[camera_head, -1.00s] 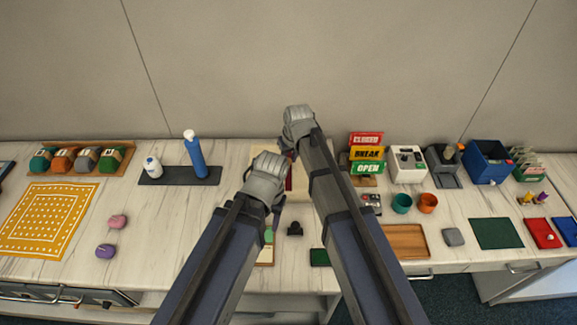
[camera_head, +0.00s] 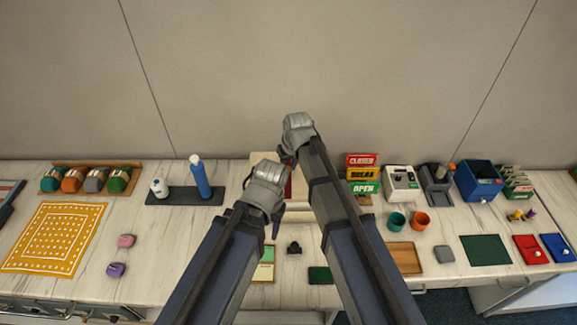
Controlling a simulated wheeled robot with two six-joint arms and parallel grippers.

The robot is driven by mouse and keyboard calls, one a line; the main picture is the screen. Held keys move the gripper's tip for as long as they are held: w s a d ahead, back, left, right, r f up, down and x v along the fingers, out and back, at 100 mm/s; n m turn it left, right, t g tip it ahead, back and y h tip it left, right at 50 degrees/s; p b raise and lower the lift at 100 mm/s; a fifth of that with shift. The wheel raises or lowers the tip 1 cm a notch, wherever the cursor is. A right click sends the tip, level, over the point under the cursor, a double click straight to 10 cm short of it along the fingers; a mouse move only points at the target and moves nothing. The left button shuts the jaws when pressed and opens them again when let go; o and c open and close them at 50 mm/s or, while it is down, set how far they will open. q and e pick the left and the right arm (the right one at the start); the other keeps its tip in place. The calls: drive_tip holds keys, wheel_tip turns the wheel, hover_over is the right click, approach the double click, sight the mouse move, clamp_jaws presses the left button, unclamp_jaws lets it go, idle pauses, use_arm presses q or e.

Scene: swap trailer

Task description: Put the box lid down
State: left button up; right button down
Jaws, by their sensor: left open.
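A pale wooden box-like piece (camera_head: 264,157) stands at the back middle of the table. A dark red strip shows on it between my arms, but most of it is hidden, and I cannot make out which part is the lid. My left gripper (camera_head: 268,177) is open in front of this piece; its fingertips are hard to see. My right gripper (camera_head: 297,130) is higher and farther back, over the piece's right side. Its fingers are hidden behind its wrist, so I cannot tell what it holds.
Stacked signs (camera_head: 362,174) stand close on the right, with cups (camera_head: 397,221) in front. A small black object (camera_head: 294,247) lies near the front. Bare tabletop lies left of my arms.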

wheel_tip(320, 180, up, 3)
drive_tip(key=shift+f+p, duration=0.2)
drive_tip(key=shift+p, duration=0.55)
wheel_tip(320, 180, down, 5)
drive_tip(key=b, duration=0.5)
use_arm(q)
wheel_tip(320, 180, down, 2)
drive_tip(key=shift+f, duration=0.1)
use_arm(e)
drive_tip(key=shift+r, duration=0.1)
